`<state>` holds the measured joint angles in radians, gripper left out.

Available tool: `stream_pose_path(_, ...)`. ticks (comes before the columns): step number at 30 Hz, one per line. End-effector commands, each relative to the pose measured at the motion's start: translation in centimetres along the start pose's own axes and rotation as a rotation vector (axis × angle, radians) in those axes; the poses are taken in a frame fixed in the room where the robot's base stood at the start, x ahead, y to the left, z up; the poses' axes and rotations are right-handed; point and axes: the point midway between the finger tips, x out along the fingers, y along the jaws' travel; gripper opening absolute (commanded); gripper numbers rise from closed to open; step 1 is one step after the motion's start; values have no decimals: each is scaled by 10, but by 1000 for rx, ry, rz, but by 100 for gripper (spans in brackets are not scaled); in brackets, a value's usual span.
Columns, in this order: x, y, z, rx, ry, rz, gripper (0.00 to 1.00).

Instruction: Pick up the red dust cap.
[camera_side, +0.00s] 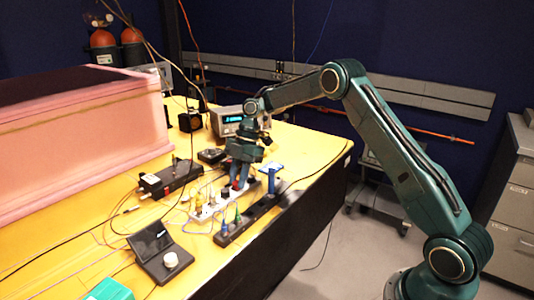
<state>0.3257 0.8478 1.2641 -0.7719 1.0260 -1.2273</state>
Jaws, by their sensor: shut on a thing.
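My gripper (237,182) points down over the yellow table, just above a white strip of small parts. It is shut on the red dust cap (236,187), a small red spot between the fingertips. The fingers hide most of the cap. I cannot tell whether it still touches the strip below.
The white strip (208,212) and a black rail (250,217) with coloured pieces lie around my gripper. A blue-handled tool (271,176) stands close at right. A black box (170,179), a display device (160,254) and cables lie left. The pink foam enclosure (90,150) stands behind left.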

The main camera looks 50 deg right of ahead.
Motion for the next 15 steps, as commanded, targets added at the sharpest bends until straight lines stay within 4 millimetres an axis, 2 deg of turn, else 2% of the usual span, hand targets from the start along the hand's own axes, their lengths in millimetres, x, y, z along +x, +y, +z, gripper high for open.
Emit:
stream_pose_path(8, -2, 0, -1, 0, 0, 1, 2)
stream_pose_path(15, -19, 1, -8, -2, 0, 3, 2)
